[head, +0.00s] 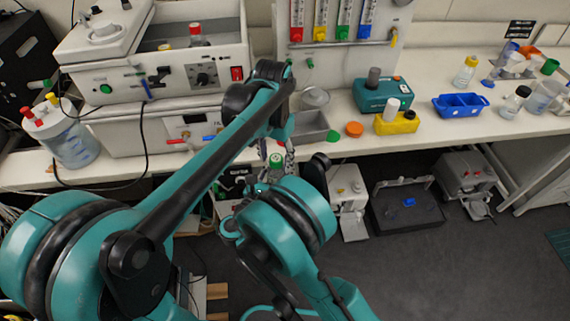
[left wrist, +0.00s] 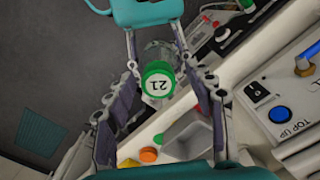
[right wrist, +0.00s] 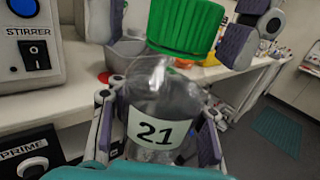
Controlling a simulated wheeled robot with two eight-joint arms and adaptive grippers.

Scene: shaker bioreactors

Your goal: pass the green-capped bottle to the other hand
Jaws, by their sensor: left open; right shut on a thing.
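The green-capped bottle is clear, with a white label reading 21, and fills the middle of the right wrist view (right wrist: 158,125). My right gripper (right wrist: 158,110) is shut on its body, cap end toward my left gripper. In the left wrist view the cap top, marked 21 (left wrist: 158,80), faces the camera. My left gripper (left wrist: 168,88) is open, its two fingers on either side of the cap with gaps showing.
The white bench (head: 440,135) runs behind the arms. A grey tray (head: 311,127), a loose green cap (head: 333,136) and an orange lid (head: 354,129) lie near its front edge. A yellow holder (head: 397,123) and blue rack (head: 460,105) stand to the right.

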